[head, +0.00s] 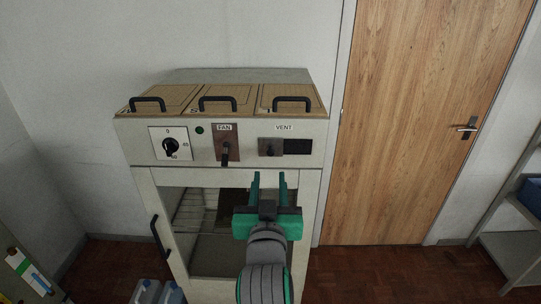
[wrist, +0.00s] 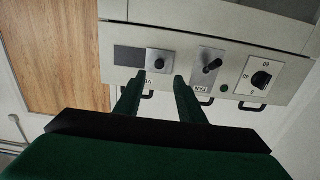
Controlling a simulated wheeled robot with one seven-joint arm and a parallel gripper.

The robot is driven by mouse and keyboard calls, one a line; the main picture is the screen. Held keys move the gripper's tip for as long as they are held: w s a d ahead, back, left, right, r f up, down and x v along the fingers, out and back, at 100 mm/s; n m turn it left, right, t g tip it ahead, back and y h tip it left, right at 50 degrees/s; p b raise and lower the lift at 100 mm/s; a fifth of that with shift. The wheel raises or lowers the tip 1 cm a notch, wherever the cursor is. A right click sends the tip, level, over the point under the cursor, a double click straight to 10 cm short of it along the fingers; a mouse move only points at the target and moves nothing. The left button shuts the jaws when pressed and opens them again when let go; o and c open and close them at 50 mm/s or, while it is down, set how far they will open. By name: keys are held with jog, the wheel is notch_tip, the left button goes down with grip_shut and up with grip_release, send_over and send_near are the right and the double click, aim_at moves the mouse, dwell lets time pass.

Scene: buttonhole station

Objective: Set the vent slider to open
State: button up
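The vent slider (head: 270,149) is a dark knob on a brown-grey plate under the VENT label, at the right of the cabinet's front panel. It sits at the left of its track, beside a dark window (head: 298,147). In the wrist view the slider knob (wrist: 158,63) appears beyond my fingertips, with the dark window to its left. My green gripper (head: 269,176) is open and empty, in front of the cabinet and below the vent slider in the head view. In the wrist view its two fingers (wrist: 158,82) stand apart, and I see no contact with the knob.
The fan lever (head: 225,153) and a rotary dial (head: 171,147) are left of the vent, with a green lamp (head: 199,130) between them. Several black handles (head: 218,101) top the cabinet. A glass-fronted door (head: 200,215) is below; a wooden door (head: 425,120) is right.

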aim_at(271, 153)
jog(key=w, duration=1.1)
jog(key=shift+d+r, duration=0.1)
jog(key=shift+r, duration=0.15)
jog(key=shift+s, duration=0.1)
jog(key=shift+c, duration=0.4)
grip_shut()
